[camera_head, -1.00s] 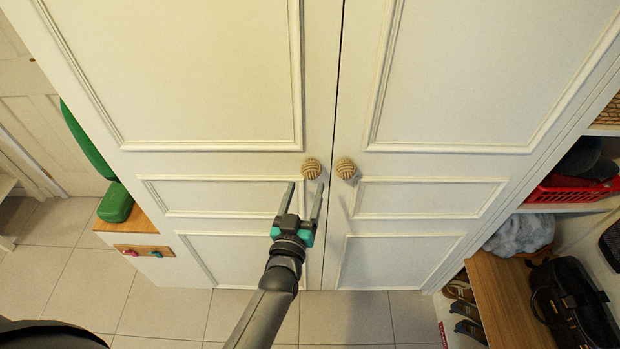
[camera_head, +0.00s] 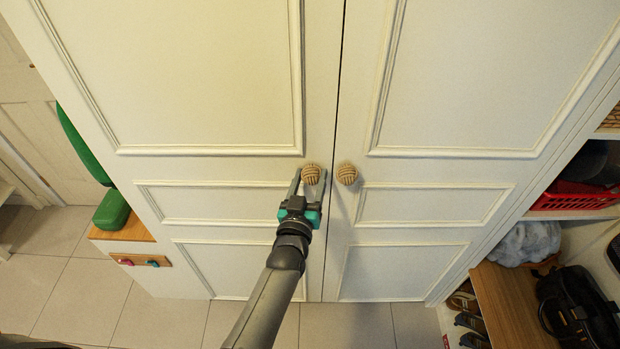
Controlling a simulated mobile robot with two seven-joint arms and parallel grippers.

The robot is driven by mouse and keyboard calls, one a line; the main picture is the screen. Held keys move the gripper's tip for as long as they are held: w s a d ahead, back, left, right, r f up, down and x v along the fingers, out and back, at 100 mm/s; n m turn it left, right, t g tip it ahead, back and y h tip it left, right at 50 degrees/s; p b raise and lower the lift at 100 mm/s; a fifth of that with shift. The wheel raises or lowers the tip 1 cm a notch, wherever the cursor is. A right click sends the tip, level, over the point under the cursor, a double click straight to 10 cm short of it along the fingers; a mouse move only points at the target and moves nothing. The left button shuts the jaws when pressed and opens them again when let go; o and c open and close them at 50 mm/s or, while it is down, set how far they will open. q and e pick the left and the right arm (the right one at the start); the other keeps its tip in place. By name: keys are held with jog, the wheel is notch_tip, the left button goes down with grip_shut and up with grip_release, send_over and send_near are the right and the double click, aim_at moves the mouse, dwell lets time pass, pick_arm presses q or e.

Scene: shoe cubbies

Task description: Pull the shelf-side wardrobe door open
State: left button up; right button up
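A white wardrobe with two closed doors fills the middle of the view. The left door (camera_head: 210,80) has a round woven knob (camera_head: 311,174) near the centre seam. The right door (camera_head: 480,75), on the side of the open shelves, has a matching knob (camera_head: 347,174). My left gripper (camera_head: 311,180) is at the left door's knob, with one finger on each side of it. The fingers are spread, and I cannot tell whether they touch the knob. The right door's knob is free. My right gripper is not in view.
Open shelves at the right hold a red basket (camera_head: 577,198) and a grey cloth item (camera_head: 525,243). A wooden bench (camera_head: 512,312) with a black bag (camera_head: 580,305) and shoes is below. A green seat (camera_head: 112,210) stands at the left. The tiled floor before the doors is clear.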

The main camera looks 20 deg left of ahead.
pick_arm(q)
grip_shut()
dwell(0.4)
